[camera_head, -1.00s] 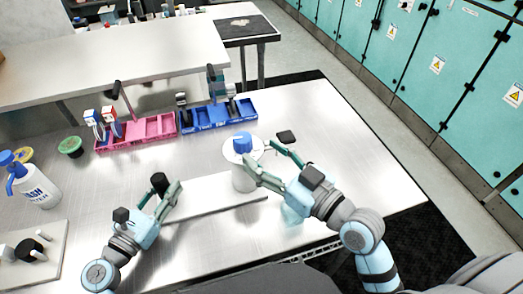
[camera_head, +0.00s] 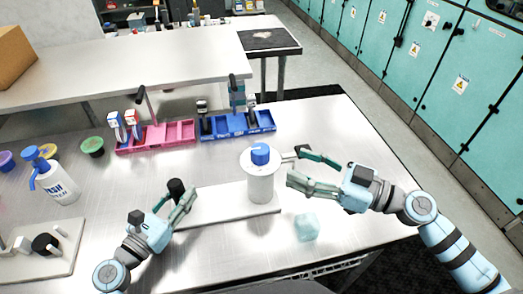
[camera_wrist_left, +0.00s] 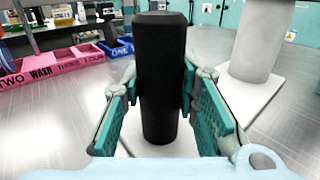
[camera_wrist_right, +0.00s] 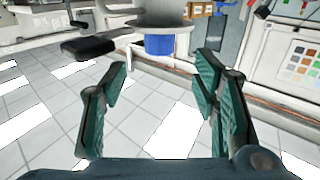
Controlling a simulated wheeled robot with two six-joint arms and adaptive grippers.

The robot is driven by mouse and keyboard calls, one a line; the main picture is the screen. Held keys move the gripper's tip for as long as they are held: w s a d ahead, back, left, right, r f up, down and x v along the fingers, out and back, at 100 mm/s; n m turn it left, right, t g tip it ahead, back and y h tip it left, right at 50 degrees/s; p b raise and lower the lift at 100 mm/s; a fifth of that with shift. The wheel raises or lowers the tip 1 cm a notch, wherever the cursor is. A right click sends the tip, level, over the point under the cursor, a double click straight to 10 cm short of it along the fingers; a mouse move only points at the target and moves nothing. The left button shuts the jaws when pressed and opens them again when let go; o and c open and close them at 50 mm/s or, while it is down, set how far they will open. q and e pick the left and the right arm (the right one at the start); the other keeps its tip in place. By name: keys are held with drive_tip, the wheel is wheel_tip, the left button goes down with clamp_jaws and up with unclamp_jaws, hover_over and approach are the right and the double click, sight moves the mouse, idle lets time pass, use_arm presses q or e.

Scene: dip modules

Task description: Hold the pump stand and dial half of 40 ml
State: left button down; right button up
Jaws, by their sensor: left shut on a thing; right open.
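The pump stand is a white base plate (camera_head: 225,204) with a white column (camera_head: 261,184) and a blue dial knob (camera_head: 260,153) on top. A black post (camera_head: 176,188) rises at the plate's left end. My left gripper (camera_head: 181,205) is shut on the black post, which stands upright between its fingers in the left wrist view (camera_wrist_left: 160,75). My right gripper (camera_head: 290,168) is open and empty, just right of the column and apart from the knob. The right wrist view shows its fingers spread with nothing between them. Any dial markings are too small to read.
A pink bin row (camera_head: 155,138) and a blue bin row (camera_head: 237,126) stand behind the stand. A wash bottle (camera_head: 60,188) and a white plate with knobs (camera_head: 30,255) are at left. A pale translucent cube (camera_head: 306,228) lies near the front edge.

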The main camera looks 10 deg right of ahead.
sight(267, 157)
drive_tip(key=x, duration=1)
drive_tip(key=shift+w+a, duration=0.15)
drive_tip(key=shift+w, duration=0.1)
drive_tip(key=c, duration=1.2)
drive_tip(key=shift+s+f+m+t+h, duration=0.1)
drive_tip(key=shift+m+t+h, duration=0.9)
drive_tip(key=shift+t+h, duration=0.1)
drive_tip(key=shift+m+t+h, duration=1.1)
drive_tip(key=shift+m+h, duration=0.2)
drive_tip(key=shift+h, duration=0.4)
drive_tip(key=o, duration=1.2)
